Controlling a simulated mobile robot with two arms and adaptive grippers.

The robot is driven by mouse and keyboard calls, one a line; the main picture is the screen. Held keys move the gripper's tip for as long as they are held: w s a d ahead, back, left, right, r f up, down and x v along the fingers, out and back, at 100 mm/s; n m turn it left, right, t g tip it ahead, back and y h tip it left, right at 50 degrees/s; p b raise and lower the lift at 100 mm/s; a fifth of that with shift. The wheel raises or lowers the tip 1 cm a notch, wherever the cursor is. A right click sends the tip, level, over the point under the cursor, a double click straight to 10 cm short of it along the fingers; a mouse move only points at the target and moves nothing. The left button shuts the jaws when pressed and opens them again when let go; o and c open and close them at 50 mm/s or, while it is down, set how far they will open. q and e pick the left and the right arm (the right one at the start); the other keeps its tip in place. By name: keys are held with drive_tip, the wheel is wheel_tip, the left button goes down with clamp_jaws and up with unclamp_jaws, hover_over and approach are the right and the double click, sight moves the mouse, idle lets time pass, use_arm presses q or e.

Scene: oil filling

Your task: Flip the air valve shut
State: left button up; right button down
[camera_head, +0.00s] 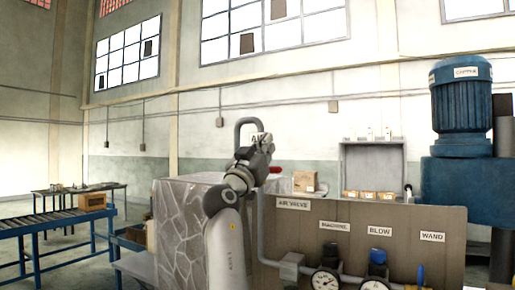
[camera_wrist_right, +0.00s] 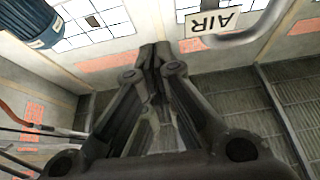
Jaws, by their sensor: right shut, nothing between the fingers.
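In the head view a small red part (camera_head: 275,170), which looks like the air valve's handle, shows just right of my right gripper. The valve's body is mostly hidden behind my arm, and I cannot tell its position. My right gripper (camera_head: 264,143) is raised in front of the grey bent pipe (camera_head: 246,122) and partly covers its AIR sign. In the wrist view the fingers (camera_wrist_right: 155,52) are together and empty, with the upside-down AIR sign (camera_wrist_right: 213,22) beyond them at the upper right. I cannot tell whether the gripper touches the pipe. My left gripper is out of view.
A brown panel (camera_head: 350,228) with an AIR VALVE label (camera_head: 293,204) carries gauges and valves marked MACHINE, BLOW and WAND. A blue motor (camera_head: 461,105) stands at the right. A stone-patterned block (camera_head: 185,240) stands left of my arm. A blue roller table (camera_head: 40,222) stands farther left.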

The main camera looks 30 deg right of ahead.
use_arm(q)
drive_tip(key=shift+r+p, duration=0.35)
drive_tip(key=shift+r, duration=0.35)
use_arm(e)
drive_tip(key=f, duration=0.2)
drive_tip(key=d+f, duration=0.1)
drive_tip(key=shift+w+f, duration=0.3)
drive_tip(key=shift+f, duration=0.1)
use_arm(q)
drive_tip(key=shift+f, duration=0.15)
